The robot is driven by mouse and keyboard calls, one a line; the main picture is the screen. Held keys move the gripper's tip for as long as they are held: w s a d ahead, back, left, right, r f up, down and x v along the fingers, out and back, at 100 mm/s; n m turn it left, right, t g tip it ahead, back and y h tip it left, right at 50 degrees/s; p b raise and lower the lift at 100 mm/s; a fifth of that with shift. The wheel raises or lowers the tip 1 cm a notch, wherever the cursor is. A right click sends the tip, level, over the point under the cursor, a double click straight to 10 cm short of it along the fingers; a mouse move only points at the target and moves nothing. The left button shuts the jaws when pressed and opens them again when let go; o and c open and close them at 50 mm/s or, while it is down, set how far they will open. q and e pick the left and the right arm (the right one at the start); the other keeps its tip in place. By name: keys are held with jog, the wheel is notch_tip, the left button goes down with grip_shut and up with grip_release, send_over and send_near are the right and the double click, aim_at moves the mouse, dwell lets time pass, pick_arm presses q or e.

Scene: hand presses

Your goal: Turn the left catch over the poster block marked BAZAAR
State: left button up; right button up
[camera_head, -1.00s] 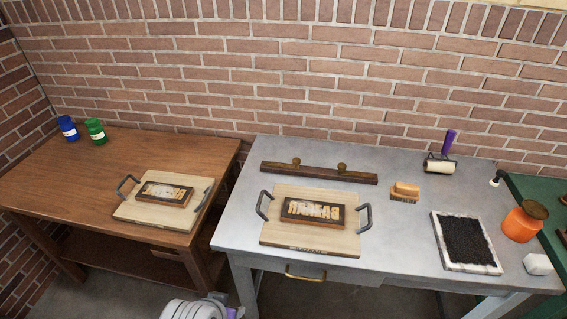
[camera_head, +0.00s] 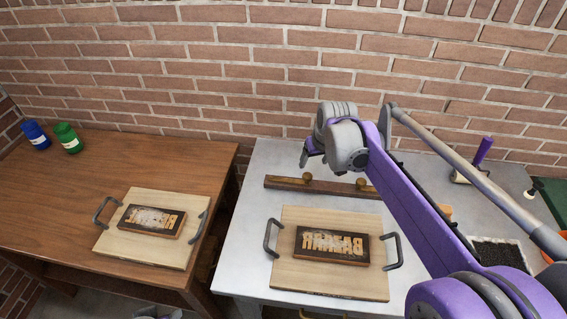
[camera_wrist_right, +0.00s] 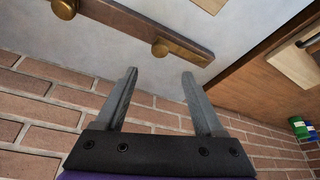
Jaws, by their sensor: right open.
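The poster block (camera_head: 332,245), with mirrored raised letters, lies on a pale wooden board on the grey table. Behind it runs a dark brown bar (camera_head: 335,190) with two brass knobs, which look like the catches. The left catch (camera_head: 307,177) stands near the bar's left end; the right catch (camera_head: 363,184) is farther along. My right gripper (camera_head: 306,158) is above and behind the left catch, apart from it. In the right wrist view its fingers (camera_wrist_right: 160,78) are open and empty, with the left catch (camera_wrist_right: 162,47) showing beyond the gap between their tips. My left gripper is out of view.
The board (camera_head: 300,283) has dark handles at both sides. A similar board (camera_head: 115,240) with a block lies on the brown table (camera_head: 60,190), near blue and green jars. A brick wall rises close behind. My right arm partly covers an ink tray (camera_head: 495,252).

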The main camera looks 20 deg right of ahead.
aim_at(308, 176)
jog(key=x, duration=1)
jog(key=shift+s+f, duration=0.1)
jog(key=shift+f, duration=0.1)
jog(key=shift+c, duration=0.2)
grip_shut()
dwell(0.9)
